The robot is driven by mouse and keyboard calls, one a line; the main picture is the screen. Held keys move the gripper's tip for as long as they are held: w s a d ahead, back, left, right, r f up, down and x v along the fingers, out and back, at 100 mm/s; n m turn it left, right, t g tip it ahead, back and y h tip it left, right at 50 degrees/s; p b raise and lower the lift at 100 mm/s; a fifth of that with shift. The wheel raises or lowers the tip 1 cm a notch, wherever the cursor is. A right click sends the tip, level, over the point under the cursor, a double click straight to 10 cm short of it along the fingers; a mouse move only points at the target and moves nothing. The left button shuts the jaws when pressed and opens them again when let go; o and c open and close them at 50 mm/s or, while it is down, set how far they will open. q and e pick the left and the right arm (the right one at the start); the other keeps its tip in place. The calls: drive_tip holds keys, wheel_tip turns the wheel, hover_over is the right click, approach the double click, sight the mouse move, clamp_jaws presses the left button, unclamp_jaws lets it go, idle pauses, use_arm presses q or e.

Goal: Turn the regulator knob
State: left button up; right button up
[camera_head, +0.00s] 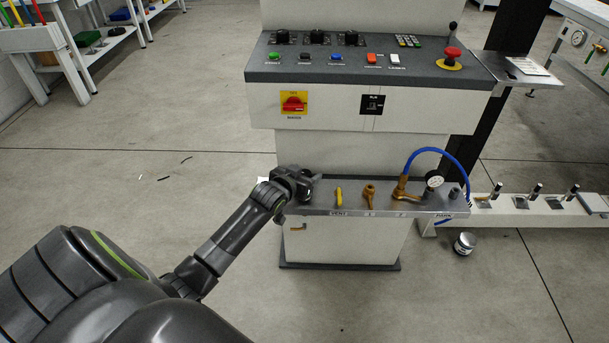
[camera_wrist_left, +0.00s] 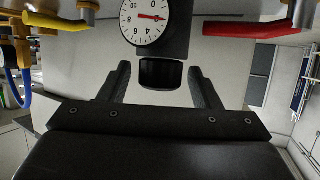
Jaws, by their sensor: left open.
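The regulator knob (camera_wrist_left: 160,73) is a short black cylinder below a white round gauge (camera_wrist_left: 147,20) with a red needle in the left wrist view. My left gripper (camera_wrist_left: 160,88) is open, with one finger on each side of the knob. Gaps show between the fingers and the knob. In the head view my left gripper (camera_head: 307,183) is at the left end of the low grey shelf (camera_head: 350,211) on the machine. There it hides the knob and its gauge. My right gripper is not in view.
A yellow lever (camera_head: 339,197), brass valves (camera_head: 369,194), a blue hose (camera_head: 440,151) and another gauge (camera_head: 434,180) sit along the shelf to the right. A red handle (camera_wrist_left: 250,28) is near the knob. The control panel (camera_head: 365,75) overhangs above. A small can (camera_head: 465,243) stands on the floor.

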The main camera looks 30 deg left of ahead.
use_arm(q)
drive_tip(key=c, duration=1)
